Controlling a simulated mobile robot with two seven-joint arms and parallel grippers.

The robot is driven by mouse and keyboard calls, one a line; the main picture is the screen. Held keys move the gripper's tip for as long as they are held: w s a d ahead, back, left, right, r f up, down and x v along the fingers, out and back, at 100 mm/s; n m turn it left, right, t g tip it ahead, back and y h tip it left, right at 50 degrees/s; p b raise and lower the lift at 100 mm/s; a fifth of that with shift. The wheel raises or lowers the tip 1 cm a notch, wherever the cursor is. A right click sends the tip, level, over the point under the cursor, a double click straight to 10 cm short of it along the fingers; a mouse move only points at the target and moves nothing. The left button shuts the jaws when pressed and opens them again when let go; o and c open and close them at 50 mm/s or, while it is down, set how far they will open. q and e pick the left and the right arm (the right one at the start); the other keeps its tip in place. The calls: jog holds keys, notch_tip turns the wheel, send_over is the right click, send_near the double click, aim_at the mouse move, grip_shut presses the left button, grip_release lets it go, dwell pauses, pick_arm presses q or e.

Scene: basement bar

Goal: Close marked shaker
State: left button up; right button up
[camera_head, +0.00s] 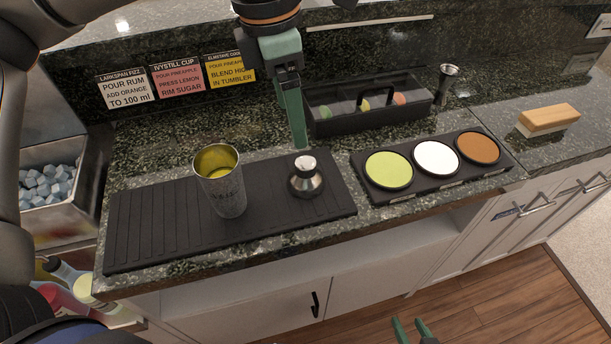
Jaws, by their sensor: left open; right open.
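The shaker tin (229,196), a silver cup with markings on its side, stands upright and uncapped on the ribbed black mat (135,230); its inside looks yellow. A silver shaker top (306,183) with a small pale cap sits on the mat to the tin's right, apart from it. My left gripper (299,145) points down just behind the shaker top, open with nothing visible in it; its fingers overlap in this view. My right gripper (411,328) is open and empty at the bottom edge, low in front of the cabinets.
A black tray (365,192) holds green, white and orange discs. Behind it are a dark handled caddy (374,123) and a metal jigger (443,86). A sponge or brush block (548,119) lies right. Recipe cards (178,81) stand behind; an ice bin (50,185) is left.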

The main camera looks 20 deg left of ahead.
aim_at(305, 161)
pick_arm(q)
jog(key=f, duration=0.7)
jog(key=shift+w+d+f, duration=0.15)
jog(key=shift+w+d, duration=0.15)
jog(key=shift+d, duration=0.05)
jog(key=shift+f, duration=0.1)
jog(key=f, duration=0.3)
jog(key=w+d+f, duration=0.1)
jog(key=f, duration=0.1)
jog(key=shift+r, duration=0.1)
jog(key=c, duration=1.4)
jog(key=shift+c, duration=0.2)
